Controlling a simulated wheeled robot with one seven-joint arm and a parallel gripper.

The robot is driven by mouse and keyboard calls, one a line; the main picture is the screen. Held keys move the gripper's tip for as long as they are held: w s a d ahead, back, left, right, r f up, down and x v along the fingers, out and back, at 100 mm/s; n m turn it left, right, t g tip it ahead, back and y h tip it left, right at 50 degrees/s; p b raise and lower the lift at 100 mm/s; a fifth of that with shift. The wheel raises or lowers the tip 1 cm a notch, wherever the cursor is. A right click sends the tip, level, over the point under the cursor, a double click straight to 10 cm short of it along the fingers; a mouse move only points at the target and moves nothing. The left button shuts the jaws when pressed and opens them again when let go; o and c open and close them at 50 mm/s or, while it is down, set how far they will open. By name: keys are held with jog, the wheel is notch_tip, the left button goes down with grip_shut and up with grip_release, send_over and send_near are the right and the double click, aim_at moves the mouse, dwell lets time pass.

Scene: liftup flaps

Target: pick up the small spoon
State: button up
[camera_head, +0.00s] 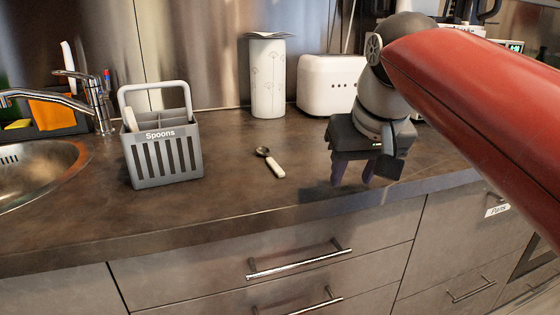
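The small spoon (273,164) lies flat on the dark countertop, with a dark bowl end pointing up-left and a white handle pointing down-right. My gripper (353,176) is to the right of the spoon, above the front part of the counter, pointing down. It is apart from the spoon. Its two dark fingers show below the gripper body with a gap between them, and nothing is seen between them.
A grey basket (163,152) labelled "Spoons" stands left of the spoon. A sink (40,170) with a tap (97,105) is at far left. A white canister (268,78) and a white toaster (327,84) stand behind. The counter around the spoon is clear.

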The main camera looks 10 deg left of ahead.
aim_at(274, 163)
jog(key=w+a+r+n, duration=0.1)
jog(key=a+r, duration=0.1)
jog(key=a, duration=0.2)
jog(key=w+a+r, duration=0.1)
jog(key=a, duration=0.3)
jog(key=w+a+r+n+g, duration=0.1)
jog(key=a+r, duration=0.1)
jog(key=a, duration=0.2)
jog(key=shift+w+a+r+n+y, duration=0.3)
jog(key=shift+w, duration=0.05)
jog(key=shift+a, duration=0.2)
jog(key=shift+b+x, duration=1.45)
jog(key=shift+x, duration=2.35)
jog(key=shift+w+d, duration=0.15)
jog(key=shift+w, duration=0.05)
grip_shut()
